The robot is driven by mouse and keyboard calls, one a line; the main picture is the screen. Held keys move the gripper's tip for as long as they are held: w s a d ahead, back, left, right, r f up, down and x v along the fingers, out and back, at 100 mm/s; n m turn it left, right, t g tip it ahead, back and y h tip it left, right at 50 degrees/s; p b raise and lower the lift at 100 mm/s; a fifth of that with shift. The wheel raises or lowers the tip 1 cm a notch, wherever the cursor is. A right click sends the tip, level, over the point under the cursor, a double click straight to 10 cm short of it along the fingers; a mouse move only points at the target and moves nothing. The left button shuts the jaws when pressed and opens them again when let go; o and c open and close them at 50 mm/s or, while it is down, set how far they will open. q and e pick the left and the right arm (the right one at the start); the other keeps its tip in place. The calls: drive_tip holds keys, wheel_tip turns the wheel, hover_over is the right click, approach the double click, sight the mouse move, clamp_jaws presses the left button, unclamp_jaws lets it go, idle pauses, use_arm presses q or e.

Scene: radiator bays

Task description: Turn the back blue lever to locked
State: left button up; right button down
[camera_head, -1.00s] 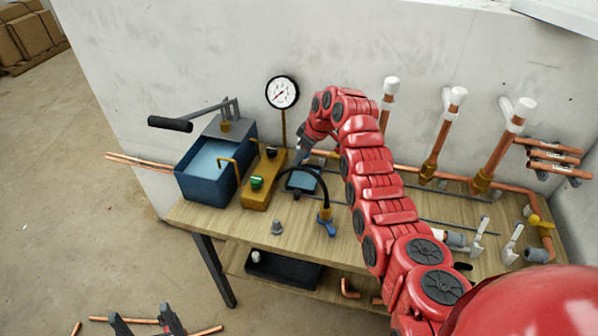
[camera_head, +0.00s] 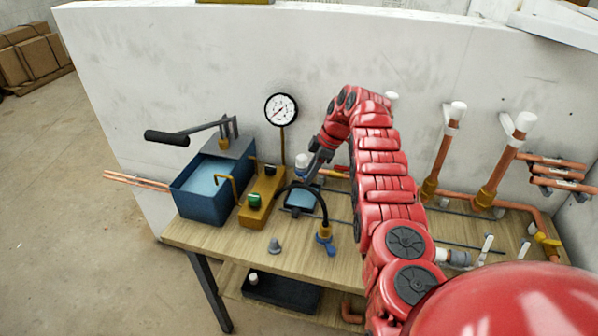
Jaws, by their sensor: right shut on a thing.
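One blue lever (camera_head: 326,245) sits under a brass fitting at the front middle of the bench, at the end of a black hose. I cannot make out a second blue lever farther back; my right arm and gripper cover part of that area. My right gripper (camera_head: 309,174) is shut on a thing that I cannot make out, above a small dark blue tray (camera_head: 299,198). A white-capped part (camera_head: 302,160) shows right beside the gripper; I cannot tell whether it is held. My left gripper is not in view.
A blue water tank (camera_head: 205,190) with a black-handled pump lever stands on the left of the wooden bench (camera_head: 225,240). A gauge (camera_head: 281,109) and a yellow manifold (camera_head: 262,197) are beside it. Copper pipes (camera_head: 440,150) stand at right. A grey cone (camera_head: 274,245) lies in front.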

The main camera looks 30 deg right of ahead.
drive_tip(key=shift+s+f, duration=0.1)
idle(0.4)
drive_tip(key=c, duration=0.7)
unclamp_jaws()
drive_tip(key=shift+d, duration=0.1)
drive_tip(key=shift+o, duration=0.2)
drive_tip(key=p+v, duration=0.6)
drive_tip(key=v, duration=0.1)
drive_tip(key=shift+r, duration=0.3)
drive_tip(key=shift+s+f, duration=0.1)
